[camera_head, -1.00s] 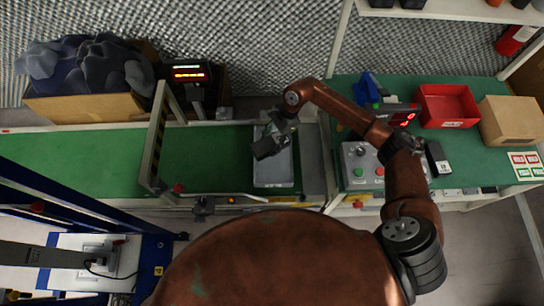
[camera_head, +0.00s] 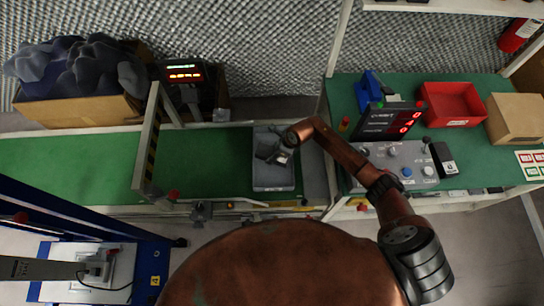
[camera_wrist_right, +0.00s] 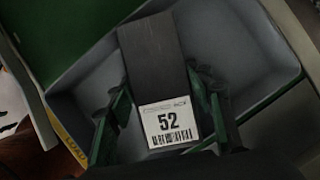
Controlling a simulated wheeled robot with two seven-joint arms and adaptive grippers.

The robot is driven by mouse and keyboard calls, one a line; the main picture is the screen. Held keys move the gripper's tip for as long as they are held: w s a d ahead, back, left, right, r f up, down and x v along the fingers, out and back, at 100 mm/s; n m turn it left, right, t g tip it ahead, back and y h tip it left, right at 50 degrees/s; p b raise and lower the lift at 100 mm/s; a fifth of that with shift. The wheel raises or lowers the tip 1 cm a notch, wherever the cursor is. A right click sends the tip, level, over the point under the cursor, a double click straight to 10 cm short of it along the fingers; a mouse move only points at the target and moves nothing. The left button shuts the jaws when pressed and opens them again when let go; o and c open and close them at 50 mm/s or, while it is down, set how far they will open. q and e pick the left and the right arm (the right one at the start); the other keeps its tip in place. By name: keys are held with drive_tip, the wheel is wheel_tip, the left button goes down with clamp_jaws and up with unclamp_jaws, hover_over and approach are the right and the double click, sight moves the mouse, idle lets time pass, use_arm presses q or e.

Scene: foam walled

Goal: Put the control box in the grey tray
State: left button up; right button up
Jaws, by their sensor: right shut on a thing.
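The control box is a dark block with a white label reading 52. In the right wrist view the control box (camera_wrist_right: 155,60) sits between the fingers of my right gripper (camera_wrist_right: 163,103), which is shut on it. The grey tray (camera_wrist_right: 255,45) spreads beneath and around it there. In the head view my right gripper and the control box (camera_head: 266,151) are small and dark over the upper half of the grey tray (camera_head: 273,181). Whether the control box touches the tray floor I cannot tell. My left gripper is not in view.
The tray lies on a green conveyor (camera_head: 215,160) beside a striped frame (camera_head: 150,145). On the right bench stand a button panel (camera_head: 385,163), a red bin (camera_head: 453,101), a cardboard box (camera_head: 515,118) and another black labelled box (camera_head: 443,158). The tray's lower half is clear.

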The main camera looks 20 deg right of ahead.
wheel_tip(320, 180, down, 3)
drive_tip(key=shift+r+b, duration=0.1)
drive_tip(key=shift+b, duration=0.25)
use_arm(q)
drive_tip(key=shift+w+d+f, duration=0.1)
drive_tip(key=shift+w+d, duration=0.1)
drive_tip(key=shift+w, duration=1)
use_arm(e)
drive_tip(key=shift+f, duration=0.2)
drive_tip(key=shift+f, duration=0.1)
drive_tip(key=o, duration=1.4)
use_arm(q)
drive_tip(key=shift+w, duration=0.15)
use_arm(e)
drive_tip(key=shift+o, duration=0.2)
